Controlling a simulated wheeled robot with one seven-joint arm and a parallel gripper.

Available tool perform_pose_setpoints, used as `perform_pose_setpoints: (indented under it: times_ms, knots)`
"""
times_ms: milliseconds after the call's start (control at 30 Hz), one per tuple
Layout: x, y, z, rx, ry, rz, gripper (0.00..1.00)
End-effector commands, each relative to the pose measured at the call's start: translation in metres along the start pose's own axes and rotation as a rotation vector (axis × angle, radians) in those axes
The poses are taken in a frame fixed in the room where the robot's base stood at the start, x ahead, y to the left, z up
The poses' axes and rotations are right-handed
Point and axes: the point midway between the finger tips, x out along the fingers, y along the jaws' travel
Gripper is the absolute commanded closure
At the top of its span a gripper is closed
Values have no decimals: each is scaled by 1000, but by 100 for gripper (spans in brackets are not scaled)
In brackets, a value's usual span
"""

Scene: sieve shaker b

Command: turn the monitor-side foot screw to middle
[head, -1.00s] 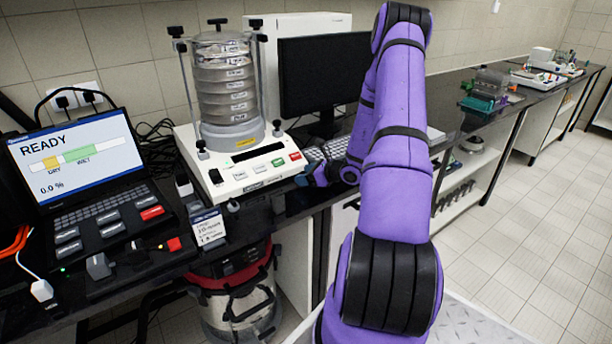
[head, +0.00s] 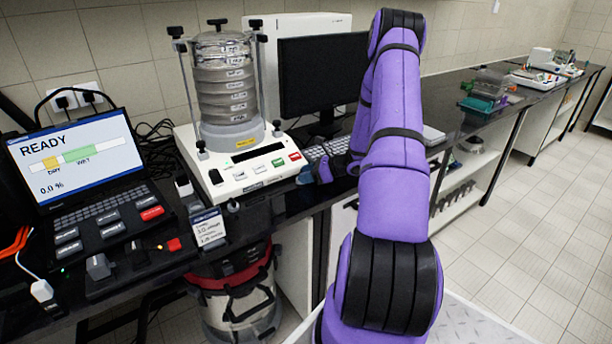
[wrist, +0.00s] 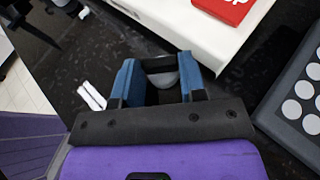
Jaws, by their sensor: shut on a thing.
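The sieve shaker (head: 250,172) has a white base with a red and a green button, and a clamped stack of sieves on top. In the wrist view its white base (wrist: 185,30) runs along the top. My gripper (wrist: 160,88) has blue fingers and is shut on the monitor-side foot screw (wrist: 164,78), a grey rounded knob beside the base edge. The fingers cover most of it, so its turn position cannot be read. In the head view my gripper (head: 308,175) is low at the base's right side, partly hidden by my arm. The monitor (head: 322,75) stands behind.
A keyboard (head: 328,148) lies close to the right of the shaker; its keys also show in the wrist view (wrist: 300,108). A laptop (head: 75,160) at left reads READY and 0.0 %. A small printed card (head: 208,228) stands at the bench's front edge.

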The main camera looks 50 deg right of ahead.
Motion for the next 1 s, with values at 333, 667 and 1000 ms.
perform_pose_setpoints:
  times_ms: [333,667,1000]
  knots:
    - [0,-3,1,-47,0,108,85]
    - [0,-3,1,-46,0,106,41]
    - [0,-4,1,-45,1,102,36]
